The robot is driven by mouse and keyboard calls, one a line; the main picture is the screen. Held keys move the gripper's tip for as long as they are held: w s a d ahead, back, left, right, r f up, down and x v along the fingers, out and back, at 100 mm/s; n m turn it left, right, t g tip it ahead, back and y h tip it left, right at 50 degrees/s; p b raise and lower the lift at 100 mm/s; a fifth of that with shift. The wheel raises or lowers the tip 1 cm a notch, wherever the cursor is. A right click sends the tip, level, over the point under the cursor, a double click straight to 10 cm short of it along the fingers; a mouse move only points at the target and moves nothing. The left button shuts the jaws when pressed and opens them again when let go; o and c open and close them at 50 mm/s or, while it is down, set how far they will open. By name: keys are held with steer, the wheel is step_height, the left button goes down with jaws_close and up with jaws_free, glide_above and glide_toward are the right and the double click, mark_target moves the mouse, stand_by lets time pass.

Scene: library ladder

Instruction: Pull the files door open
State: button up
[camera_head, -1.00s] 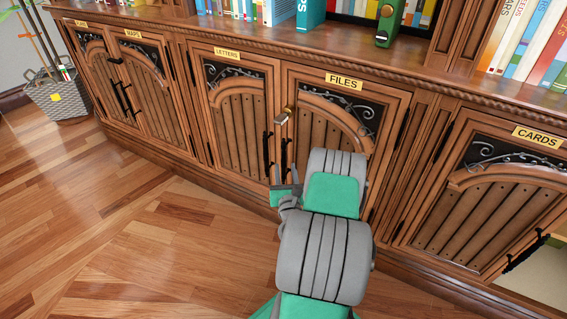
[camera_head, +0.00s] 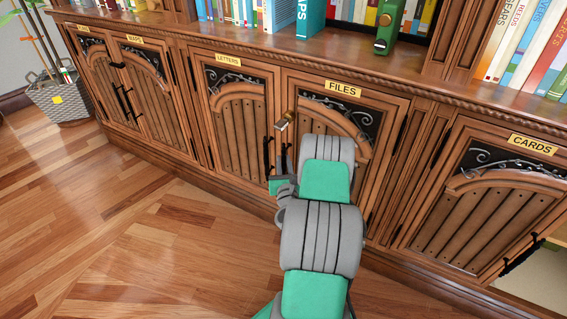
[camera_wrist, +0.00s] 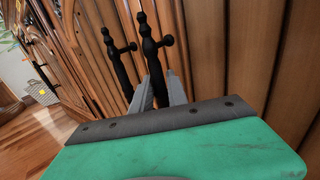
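The files door (camera_head: 322,134) is a wooden cabinet door under a yellow FILES label (camera_head: 343,89); it looks shut. Its black upright handle (camera_wrist: 150,45) is the right one of two in the wrist view; its upper part also shows in the head view (camera_head: 284,156). My gripper (camera_wrist: 158,80) is at the lower part of this handle, with one grey finger on each side. The fingers look open, with the handle between them; whether they touch it I cannot tell. In the head view my arm hides the door's lower part and most of the gripper.
The letters door (camera_head: 238,130), with its own black handle (camera_wrist: 119,65), is close on the left. A brass latch (camera_head: 284,121) sits high on the files door's left edge. The cards door (camera_head: 490,205) is at the right. Wooden floor (camera_head: 130,240) is clear at left.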

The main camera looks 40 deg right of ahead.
jaws_close()
stand_by(1.0)
